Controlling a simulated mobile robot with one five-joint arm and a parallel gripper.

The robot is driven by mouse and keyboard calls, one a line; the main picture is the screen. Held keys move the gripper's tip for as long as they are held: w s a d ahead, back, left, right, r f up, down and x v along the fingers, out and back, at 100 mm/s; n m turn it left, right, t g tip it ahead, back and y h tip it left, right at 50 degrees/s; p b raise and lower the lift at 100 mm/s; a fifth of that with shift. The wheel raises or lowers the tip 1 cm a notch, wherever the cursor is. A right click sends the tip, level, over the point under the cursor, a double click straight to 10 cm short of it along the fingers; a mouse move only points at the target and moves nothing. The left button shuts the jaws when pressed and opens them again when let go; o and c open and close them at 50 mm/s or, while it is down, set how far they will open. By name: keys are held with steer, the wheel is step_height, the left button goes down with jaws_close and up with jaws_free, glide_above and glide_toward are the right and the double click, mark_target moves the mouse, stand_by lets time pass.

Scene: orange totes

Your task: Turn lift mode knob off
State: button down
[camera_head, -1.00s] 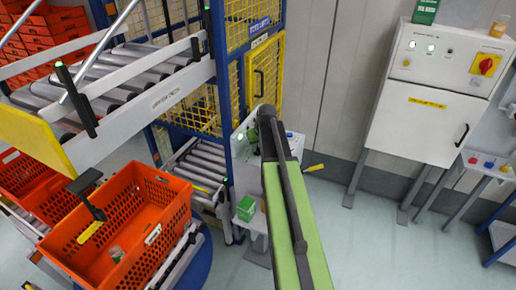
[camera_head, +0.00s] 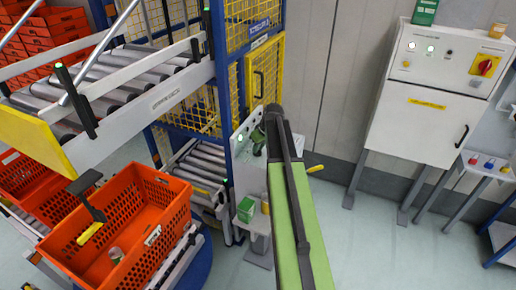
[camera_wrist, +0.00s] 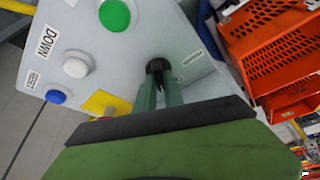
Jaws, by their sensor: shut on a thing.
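The lift control panel (camera_wrist: 120,85) is a pale grey plate that fills the upper left and middle of the wrist view. A small black knob (camera_wrist: 157,66) sits on it, with a small unreadable label beside it. My gripper (camera_wrist: 161,88) has its two green fingers closed on the knob, hiding part of it. In the head view, the panel (camera_head: 242,137) stands at the blue lift frame, mostly hidden behind my arm, and the knob cannot be made out there.
A green button (camera_wrist: 115,14), a white button (camera_wrist: 76,67) and a blue button (camera_wrist: 56,97) are on the same panel, near a "DOWN" label. An orange tote (camera_head: 120,230) is at lower left. A white cabinet (camera_head: 425,120) stands on the right, with open floor before it.

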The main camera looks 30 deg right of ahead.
steer(key=n+y, duration=0.1)
steer(key=n, duration=0.1)
steer(key=n+y, duration=0.1)
steer(key=n, duration=0.2)
steer(key=shift+d+n+g, duration=0.15)
steer(key=shift+n+g, duration=0.15)
steer(key=shift+g, duration=0.1)
stand_by(0.3)
steer(key=c, duration=1.4)
jaws_free()
steer(key=shift+c, duration=0.2)
steer(key=p+v, duration=1.6)
steer(key=v, duration=0.1)
steer(key=shift+d+r, duration=0.15)
